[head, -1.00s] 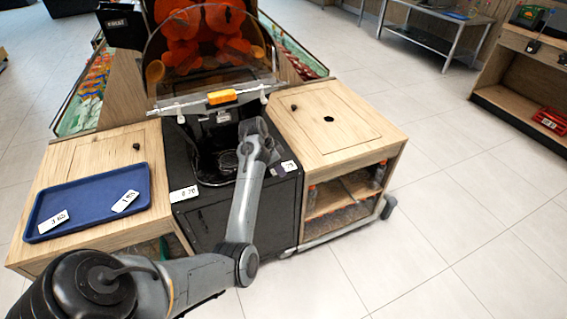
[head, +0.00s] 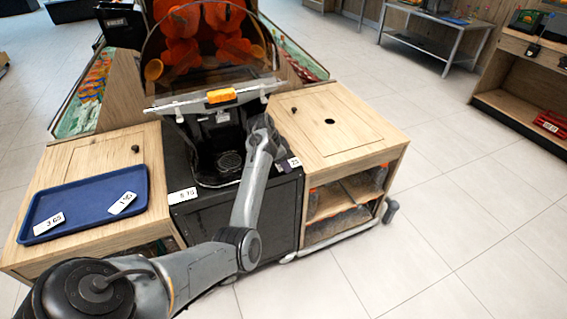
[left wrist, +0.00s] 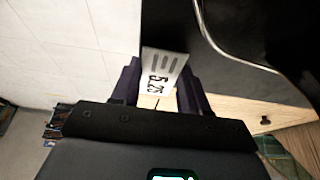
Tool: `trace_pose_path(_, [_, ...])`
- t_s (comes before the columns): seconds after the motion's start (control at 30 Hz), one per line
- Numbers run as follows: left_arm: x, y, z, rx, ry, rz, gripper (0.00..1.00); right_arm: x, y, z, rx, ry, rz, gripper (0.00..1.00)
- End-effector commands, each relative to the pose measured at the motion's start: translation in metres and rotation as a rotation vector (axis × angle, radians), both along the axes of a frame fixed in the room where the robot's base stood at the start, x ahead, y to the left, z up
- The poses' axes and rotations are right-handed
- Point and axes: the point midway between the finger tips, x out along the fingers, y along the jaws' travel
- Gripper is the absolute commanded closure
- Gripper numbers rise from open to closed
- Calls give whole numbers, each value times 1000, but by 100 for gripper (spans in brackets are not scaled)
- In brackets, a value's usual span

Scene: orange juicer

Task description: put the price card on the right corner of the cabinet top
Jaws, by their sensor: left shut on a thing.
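My left gripper (head: 280,166) is shut on a white price card (head: 294,162) at the front right corner of the black cabinet (head: 240,212). The left wrist view shows the card (left wrist: 162,70), marked 5.25, between the dark fingers of the gripper (left wrist: 158,92). I cannot tell whether the card touches the cabinet top. Another price card (head: 182,195) stands at the front left corner of that top. My forearm hides part of the cabinet front. My right gripper is not in view.
A blue tray (head: 82,222) with two price cards lies on the left wooden cabinet (head: 100,150). The right wooden cabinet (head: 335,120) has a clear top and stands close beside the gripper. The orange juicer (head: 205,45) rises behind. Open floor lies to the right.

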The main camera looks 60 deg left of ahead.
Motion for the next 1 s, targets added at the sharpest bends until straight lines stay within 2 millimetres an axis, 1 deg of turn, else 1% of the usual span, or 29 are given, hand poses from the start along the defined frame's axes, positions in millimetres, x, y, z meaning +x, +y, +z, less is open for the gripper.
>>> trace_pose_path(0.2, [0,0,-4,-2,0,0,89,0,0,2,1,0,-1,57])
trace_pose_path(0.23, [0,0,-4,-1,0,1,51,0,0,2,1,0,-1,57])
trace_pose_path(0.37, [0,0,-4,-1,0,0,31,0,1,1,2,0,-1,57])
trace_pose_path(0.83, [0,0,-4,0,0,0,30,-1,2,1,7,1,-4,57])
trace_pose_path(0.93, [0,0,0,2,-1,0,30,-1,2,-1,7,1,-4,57])
trace_pose_path(1.0, [-3,1,10,2,-1,1,30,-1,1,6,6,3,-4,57])
